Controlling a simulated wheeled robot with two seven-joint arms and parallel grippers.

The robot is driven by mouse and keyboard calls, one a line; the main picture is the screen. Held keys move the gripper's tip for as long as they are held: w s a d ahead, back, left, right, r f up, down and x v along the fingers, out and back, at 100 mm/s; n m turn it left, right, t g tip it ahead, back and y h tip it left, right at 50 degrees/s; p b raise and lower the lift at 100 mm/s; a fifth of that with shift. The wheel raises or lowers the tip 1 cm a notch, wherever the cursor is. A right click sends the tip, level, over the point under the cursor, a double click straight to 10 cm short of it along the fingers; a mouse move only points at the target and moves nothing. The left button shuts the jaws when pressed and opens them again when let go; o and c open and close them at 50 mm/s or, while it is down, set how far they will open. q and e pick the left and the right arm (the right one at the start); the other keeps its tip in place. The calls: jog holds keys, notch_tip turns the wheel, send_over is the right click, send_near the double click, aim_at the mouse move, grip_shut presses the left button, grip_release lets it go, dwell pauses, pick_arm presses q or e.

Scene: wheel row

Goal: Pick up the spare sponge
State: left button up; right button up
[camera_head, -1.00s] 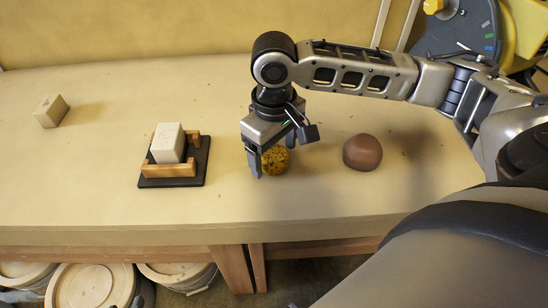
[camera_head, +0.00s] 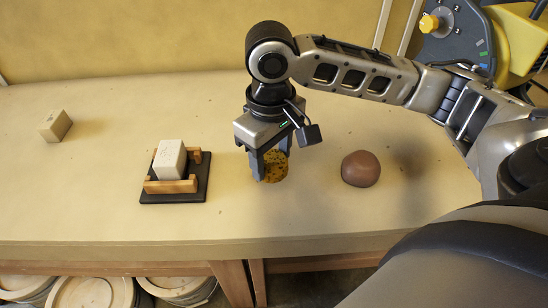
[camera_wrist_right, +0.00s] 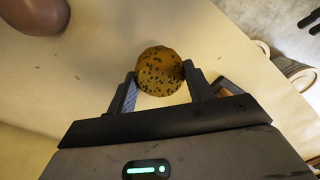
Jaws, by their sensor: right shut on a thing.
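The spare sponge looks like a round, yellow-brown, dark-speckled piece (camera_head: 276,168) near the middle of the table. My right gripper (camera_head: 269,168) is shut on it from above, with one finger on each side. In the right wrist view the speckled sponge (camera_wrist_right: 160,71) sits between the two fingertips (camera_wrist_right: 160,78), with the tabletop behind it. It appears to be held a little above the table. My left gripper is not in view.
A brown rounded lump (camera_head: 361,169) stands to the right of the gripper. To the left, a pale block (camera_head: 171,159) sits in a wooden holder on a black base (camera_head: 174,198). Another pale block (camera_head: 55,126) lies at the far left. The table's front edge (camera_head: 130,248) is close.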

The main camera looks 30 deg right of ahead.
jog(key=s+a+r+p, duration=0.2)
jog(key=s+a+r, duration=0.5)
jog(key=s+a, duration=0.1)
jog(key=shift+a+r+p, duration=0.35)
jog(key=shift+a+p, duration=0.05)
jog(key=shift+a, duration=0.05)
jog(key=shift+s, duration=0.1)
